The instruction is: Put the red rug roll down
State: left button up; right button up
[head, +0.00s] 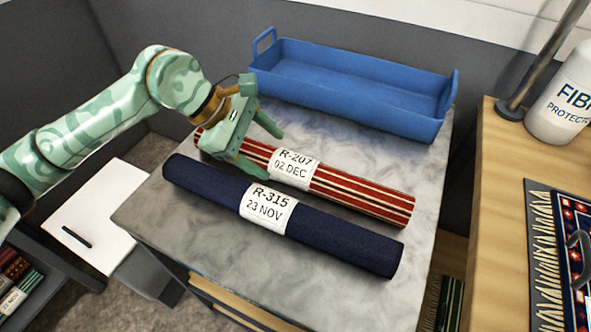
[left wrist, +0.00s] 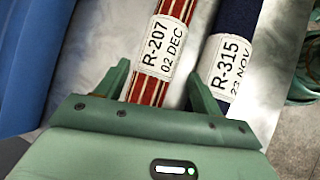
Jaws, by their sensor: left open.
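The red rug roll (head: 355,193) with cream stripes lies on the grey marbled table top, its white label reading R-207, 02 DEC. It also shows in the left wrist view (left wrist: 178,10). My left gripper (head: 262,147) is open at the roll's left part, left of the label. In the left wrist view the open fingers (left wrist: 158,90) stand on either side of the red roll, with a gap to each side. A navy rug roll (head: 340,238), labelled R-315, 23 NOV, lies in front of the red one and roughly parallel. My right gripper is not in view.
An empty blue tray (head: 350,85) with end handles stands at the table's back. The grey table top (head: 330,300) is bare in front of the navy roll. At right, a wooden bench (head: 500,190) carries a white bottle (head: 565,100) and a patterned rug (head: 575,240).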

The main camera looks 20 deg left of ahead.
aim_at(283, 162)
pick_arm(q)
jog(key=shift+x, duration=0.75)
jog(key=b+x, duration=0.2)
jog(key=x, duration=0.2)
jog(key=shift+s+d, duration=0.1)
jog(key=shift+d, duration=0.15)
jog(key=shift+d+f, duration=0.2)
jog(key=shift+d, duration=0.05)
jog(key=shift+r, duration=0.1)
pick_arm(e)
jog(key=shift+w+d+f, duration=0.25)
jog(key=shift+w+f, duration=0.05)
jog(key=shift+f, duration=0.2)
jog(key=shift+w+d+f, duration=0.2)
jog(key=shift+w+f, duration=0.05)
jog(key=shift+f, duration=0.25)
pick_arm(q)
jog(key=shift+c, duration=0.4)
